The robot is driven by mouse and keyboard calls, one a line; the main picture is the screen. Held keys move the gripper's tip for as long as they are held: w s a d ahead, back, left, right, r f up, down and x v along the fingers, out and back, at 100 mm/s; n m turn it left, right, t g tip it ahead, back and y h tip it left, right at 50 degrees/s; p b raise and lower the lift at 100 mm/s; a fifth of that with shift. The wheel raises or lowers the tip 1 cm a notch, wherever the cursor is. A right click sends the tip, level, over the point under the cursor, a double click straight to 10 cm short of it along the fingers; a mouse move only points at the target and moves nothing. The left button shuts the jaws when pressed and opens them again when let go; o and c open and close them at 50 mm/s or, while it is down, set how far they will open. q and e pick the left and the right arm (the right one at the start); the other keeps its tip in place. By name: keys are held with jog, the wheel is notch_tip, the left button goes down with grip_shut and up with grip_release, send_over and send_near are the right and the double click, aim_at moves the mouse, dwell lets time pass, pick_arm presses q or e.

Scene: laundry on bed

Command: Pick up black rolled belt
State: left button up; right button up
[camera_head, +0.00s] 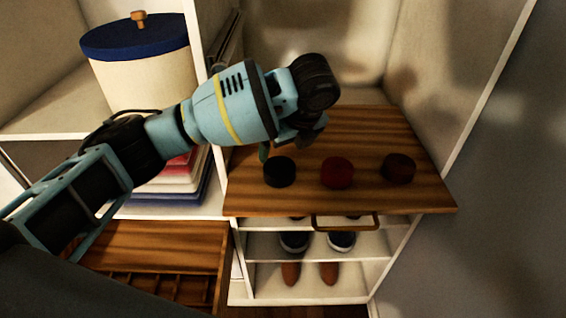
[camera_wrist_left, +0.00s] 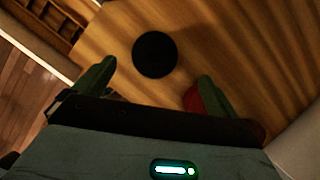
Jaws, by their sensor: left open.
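The black rolled belt (camera_head: 279,172) lies on the wooden pull-out board, leftmost of three rolled belts. In the left wrist view the black rolled belt (camera_wrist_left: 155,55) is a dark disc just beyond and between the fingertips. My left gripper (camera_head: 285,143) is above and behind the belt in the head view, open and empty. Its two green fingers show spread apart in the left wrist view (camera_wrist_left: 152,75). A red rolled belt (camera_head: 337,172) lies to the right and is partly hidden behind a finger in the left wrist view. My right gripper is not in view.
A dark brown rolled belt (camera_head: 398,168) lies at the right of the wooden board (camera_head: 310,203). Shoes (camera_head: 294,241) stand on shelves below. A basket with a blue lid (camera_head: 135,35) and folded clothes (camera_head: 170,185) are at left. An open compartment drawer (camera_head: 160,240) is lower left.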

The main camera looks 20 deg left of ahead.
aim_at(277, 164)
pick_arm(q)
jog(key=shift+s+a+f, duration=0.1)
jog(key=shift+s+f, duration=0.15)
jog(key=shift+f, duration=0.05)
jog(key=shift+x, duration=3.6)
jog(key=shift+a+r, duration=0.1)
jog(key=shift+a, duration=0.05)
jog(key=c, duration=1.1)
jog(key=shift+c, duration=0.4)
jog(key=shift+r, duration=0.1)
jog(key=shift+r, duration=0.55)
notch_tip(277, 164, up, 3)
jog(key=shift+f, duration=0.25)
jog(key=s+a, duration=0.3)
jog(key=s, duration=0.4)
jog(key=s+a+r, duration=0.1)
jog(key=s+a, duration=0.2)
jog(key=s, duration=0.5)
